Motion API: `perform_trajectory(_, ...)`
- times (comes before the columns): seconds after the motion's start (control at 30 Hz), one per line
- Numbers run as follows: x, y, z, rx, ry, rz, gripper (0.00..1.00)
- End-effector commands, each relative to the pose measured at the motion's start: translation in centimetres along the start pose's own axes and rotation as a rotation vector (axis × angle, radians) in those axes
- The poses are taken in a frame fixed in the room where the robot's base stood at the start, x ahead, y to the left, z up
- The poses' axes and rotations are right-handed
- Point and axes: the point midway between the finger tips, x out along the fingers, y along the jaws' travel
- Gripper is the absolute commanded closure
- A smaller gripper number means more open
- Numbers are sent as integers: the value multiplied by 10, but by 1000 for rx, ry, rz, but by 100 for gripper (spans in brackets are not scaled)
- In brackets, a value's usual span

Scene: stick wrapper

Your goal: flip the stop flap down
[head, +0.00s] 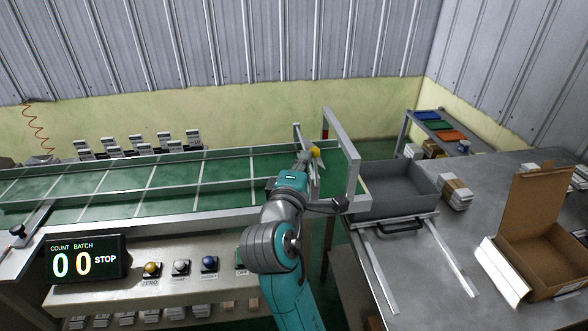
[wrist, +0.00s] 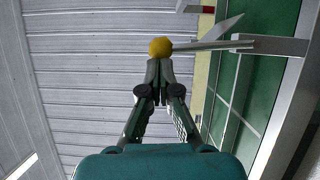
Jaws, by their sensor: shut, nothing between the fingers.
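The stop flap's yellow knob (head: 315,151) shows at the right end of the green conveyor, under the grey frame. In the wrist view the yellow knob (wrist: 160,47) sits on the end of a thin grey rod (wrist: 212,45) that runs right to a bracket on the conveyor. A pale pointed plate, perhaps the flap (wrist: 222,29), shows beside the rod. My gripper (wrist: 155,70) is shut and empty, its fingertips right by the knob; I cannot tell whether they touch it. In the head view my gripper (head: 304,160) is partly hidden by my arm.
A grey frame (head: 353,165) stands over the conveyor's end (head: 170,180), close right of my gripper. Beyond it are a grey tray (head: 395,211) on rails and an open cardboard box (head: 545,250). A counter display (head: 88,260) reads 0 0 STOP, beside several buttons.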

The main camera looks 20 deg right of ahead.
Motion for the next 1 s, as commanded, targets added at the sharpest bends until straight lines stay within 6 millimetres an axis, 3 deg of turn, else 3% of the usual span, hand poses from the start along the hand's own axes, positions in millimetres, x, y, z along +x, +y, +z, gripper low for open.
perform_trajectory(0.27, 12, 6, 28, 243, -2, -106, 100)
perform_trajectory(0.7, 28, 0, 64, 581, -3, -257, 100)
perform_trajectory(1.0, 33, -7, 75, 634, -1, -282, 100)
